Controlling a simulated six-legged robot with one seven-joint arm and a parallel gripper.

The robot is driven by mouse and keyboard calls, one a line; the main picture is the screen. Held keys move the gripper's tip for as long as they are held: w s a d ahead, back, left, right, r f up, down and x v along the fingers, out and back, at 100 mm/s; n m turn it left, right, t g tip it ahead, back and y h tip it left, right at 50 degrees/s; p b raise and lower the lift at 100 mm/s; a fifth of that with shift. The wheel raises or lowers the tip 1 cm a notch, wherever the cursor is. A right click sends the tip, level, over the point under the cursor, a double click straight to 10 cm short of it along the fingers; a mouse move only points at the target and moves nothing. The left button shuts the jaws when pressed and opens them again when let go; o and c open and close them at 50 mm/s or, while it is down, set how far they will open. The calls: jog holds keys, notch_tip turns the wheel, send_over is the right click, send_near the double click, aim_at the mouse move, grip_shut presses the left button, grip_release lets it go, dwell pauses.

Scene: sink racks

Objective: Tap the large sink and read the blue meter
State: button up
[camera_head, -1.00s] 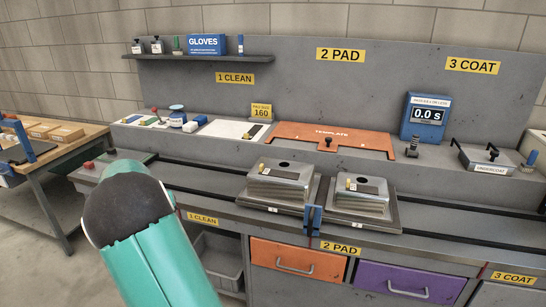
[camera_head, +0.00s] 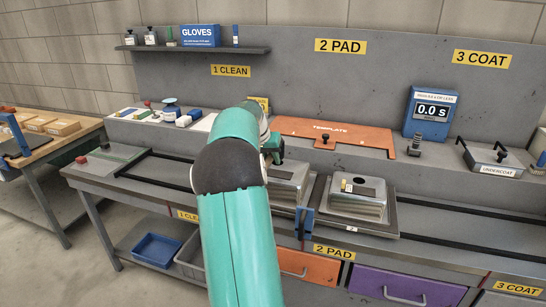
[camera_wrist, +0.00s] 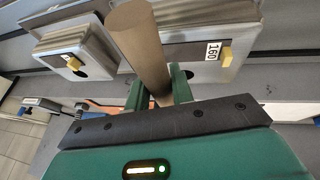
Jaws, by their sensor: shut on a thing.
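The blue meter (camera_head: 431,112) stands on the back ledge at the right and reads 0.0 s. Two metal sinks lie upside down on the bench. The left sink (camera_head: 287,188) is partly hidden by my arm; the right sink (camera_head: 356,200) is in full view. In the wrist view they show as one sink (camera_wrist: 78,55) at left and one tagged 160 (camera_wrist: 203,52) at right. I cannot tell which is the large one. My gripper (camera_wrist: 160,92) is shut on a brown cylindrical rod (camera_wrist: 139,45), above the sinks. The rod does not show in the head view.
An orange template (camera_head: 330,134) lies on the back ledge. A tray marked UNDERCOAT (camera_head: 492,160) stands at the right. A blue post (camera_head: 305,222) is at the bench front between the sinks.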

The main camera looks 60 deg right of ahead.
jog(key=shift+s+a+f, duration=0.15)
jog(key=shift+a+f, duration=0.1)
jog(key=shift+a, duration=0.1)
jog(key=shift+d+f, duration=0.15)
jog(key=shift+f, duration=2.35)
jog(key=shift+f, duration=0.4)
jog(key=shift+r, duration=0.1)
jog(key=shift+r, duration=3.45)
